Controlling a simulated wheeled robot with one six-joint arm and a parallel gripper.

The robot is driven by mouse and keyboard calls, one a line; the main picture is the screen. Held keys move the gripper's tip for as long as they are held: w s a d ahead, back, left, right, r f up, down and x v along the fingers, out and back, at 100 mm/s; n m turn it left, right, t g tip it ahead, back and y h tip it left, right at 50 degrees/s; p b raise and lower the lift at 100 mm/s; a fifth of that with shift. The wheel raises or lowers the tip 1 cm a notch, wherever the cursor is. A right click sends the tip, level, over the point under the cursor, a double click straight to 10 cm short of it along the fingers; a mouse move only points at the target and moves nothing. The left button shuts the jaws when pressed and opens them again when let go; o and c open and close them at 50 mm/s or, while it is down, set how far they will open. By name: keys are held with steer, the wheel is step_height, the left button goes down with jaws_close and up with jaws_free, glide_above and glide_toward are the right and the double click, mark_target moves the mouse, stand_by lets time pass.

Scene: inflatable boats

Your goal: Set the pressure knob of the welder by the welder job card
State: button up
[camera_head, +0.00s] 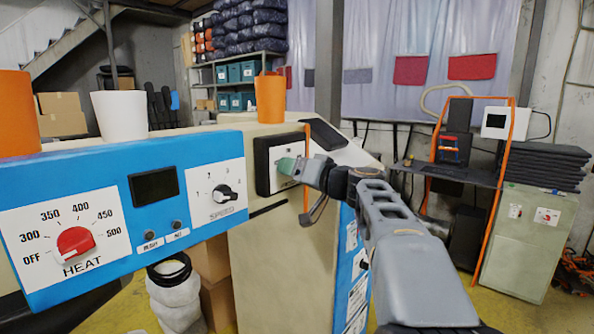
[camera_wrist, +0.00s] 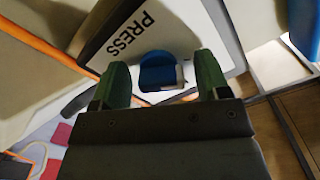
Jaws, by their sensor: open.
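The welder (camera_head: 110,180) has a blue front panel and a beige body. Its pressure plate (camera_head: 264,152), white in a dark frame, sits on the beige body; the wrist view shows its "PRESS" lettering (camera_wrist: 131,34). The blue pressure knob (camera_wrist: 157,73) lies between the two green fingers of my open gripper (camera_wrist: 163,72), with gaps on both sides. In the head view my gripper (camera_head: 289,167) is in front of the plate and hides the knob. The knob's setting cannot be read. Small white cards (camera_head: 352,237) are on the welder's side; I cannot tell which is the job card.
A red HEAT knob (camera_head: 75,242) and black SPEED knob (camera_head: 225,192) are on the blue panel. A white cup (camera_head: 120,115) and an orange cup (camera_head: 270,98) stand above. An orange strap (camera_head: 306,150) hangs close to my gripper. A side table (camera_head: 450,174) stands at right.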

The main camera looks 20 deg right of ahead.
steer(key=c, duration=0.9)
steer(key=shift+m+b, duration=0.55)
steer(key=shift+m, duration=0.25)
steer(key=m+b, duration=0.1)
steer(key=m, duration=0.2)
steer(key=shift+r+m, duration=0.1)
steer(key=shift+m, duration=0.2)
steer(key=m, duration=0.6)
steer(key=shift+r, duration=0.2)
steer(key=shift+m, duration=0.4)
